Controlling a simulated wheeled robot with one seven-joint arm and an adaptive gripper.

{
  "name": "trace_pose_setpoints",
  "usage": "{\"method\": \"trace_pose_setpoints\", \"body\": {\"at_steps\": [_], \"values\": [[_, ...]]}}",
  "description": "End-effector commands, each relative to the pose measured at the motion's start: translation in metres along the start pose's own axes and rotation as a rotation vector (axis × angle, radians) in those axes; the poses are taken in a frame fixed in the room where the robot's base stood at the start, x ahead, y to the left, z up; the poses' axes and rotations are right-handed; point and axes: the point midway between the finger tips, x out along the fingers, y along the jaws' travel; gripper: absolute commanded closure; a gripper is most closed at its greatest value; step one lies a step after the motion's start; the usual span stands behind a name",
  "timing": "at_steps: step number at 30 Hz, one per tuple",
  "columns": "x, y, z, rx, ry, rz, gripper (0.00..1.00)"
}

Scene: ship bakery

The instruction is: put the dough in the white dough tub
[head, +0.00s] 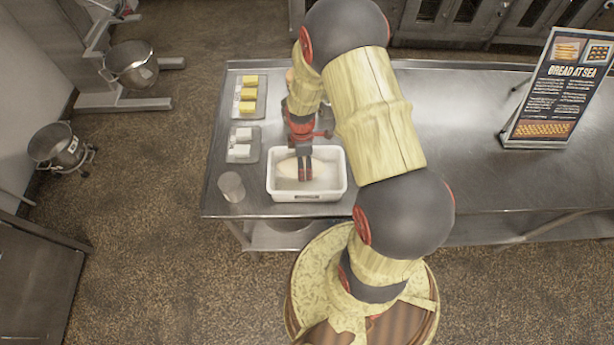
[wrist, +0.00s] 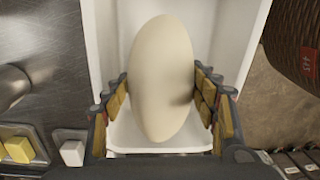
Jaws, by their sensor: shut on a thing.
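The dough (wrist: 160,75) is a pale, smooth oval loaf shape. In the wrist view it lies between the two fingers of my gripper (wrist: 162,105), which is shut on it. The white dough tub (wrist: 104,60) is a rectangular open tub directly behind and around the dough in that view. In the head view, my gripper (head: 305,172) points down into the white dough tub (head: 308,195), and the dough (head: 325,172) shows within the tub's rim. I cannot tell whether the dough touches the tub's floor.
The tub stands near the front edge of a steel table (head: 480,185). A "Bread at Sea" sign (head: 555,90) stands right.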

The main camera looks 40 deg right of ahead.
Motion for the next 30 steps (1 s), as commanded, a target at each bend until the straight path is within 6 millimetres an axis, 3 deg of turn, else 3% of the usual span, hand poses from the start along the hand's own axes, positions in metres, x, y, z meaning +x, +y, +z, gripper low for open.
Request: {"method": "trace_pose_setpoints", "body": {"at_steps": [8, 16, 29, 30], "values": [[0.014, -0.007, 0.006, 0.000, 0.000, 0.001, 0.97], [0.052, -0.011, 0.011, 0.000, 0.000, 0.002, 0.97], [0.055, -0.010, 0.011, 0.000, 0.000, 0.003, 0.97], [0.055, -0.011, 0.011, 0.000, 0.000, 0.001, 0.39]]}}
